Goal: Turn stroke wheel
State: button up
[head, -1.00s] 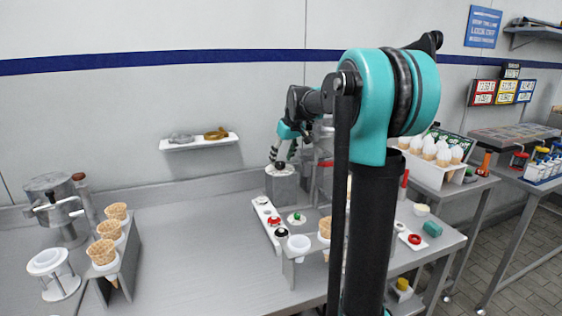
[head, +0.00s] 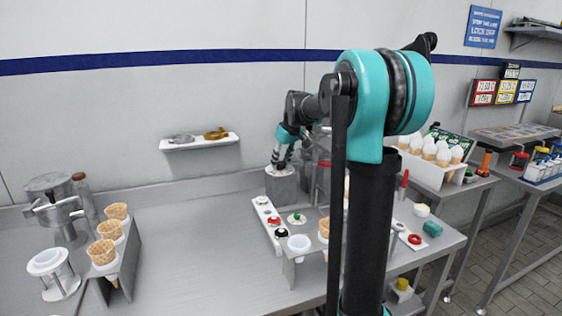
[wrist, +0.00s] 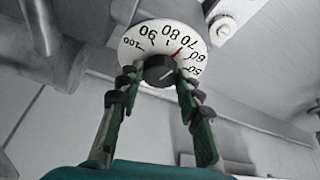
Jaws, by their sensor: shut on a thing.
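The stroke wheel shows in the wrist view as a white dial (wrist: 143,32) with black numbers from 50 to 100 and a black knob (wrist: 158,69) at its centre. A small red mark lies near the 60 to 70 side of the dial. My gripper (wrist: 157,80) has its green fingers on either side of the knob and is shut on it. In the head view my gripper (head: 280,163) points down onto the top of a grey block (head: 281,188) at the back of the bench. The dial is too small and covered to read there.
A white strip with red and black knobs (head: 267,218) lies in front of the block. Cone holders with waffle cones (head: 104,252) stand at the left. A small wall shelf (head: 200,144) hangs behind. The bench middle (head: 195,240) is clear.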

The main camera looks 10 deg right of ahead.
jog(key=shift+a+m+h, duration=0.1)
jog(key=shift+m+h, duration=0.45)
jog(key=shift+m, duration=0.85)
jog(key=shift+a+m+h, duration=0.1)
jog(key=shift+m+h, duration=0.45)
jog(key=shift+m, duration=0.85)
jog(key=o, duration=1.2)
jog(key=shift+c, duration=0.2)
jog(key=v, duration=1.2)
jog(key=shift+s, duration=0.2)
jog(key=shift+f, duration=0.1)
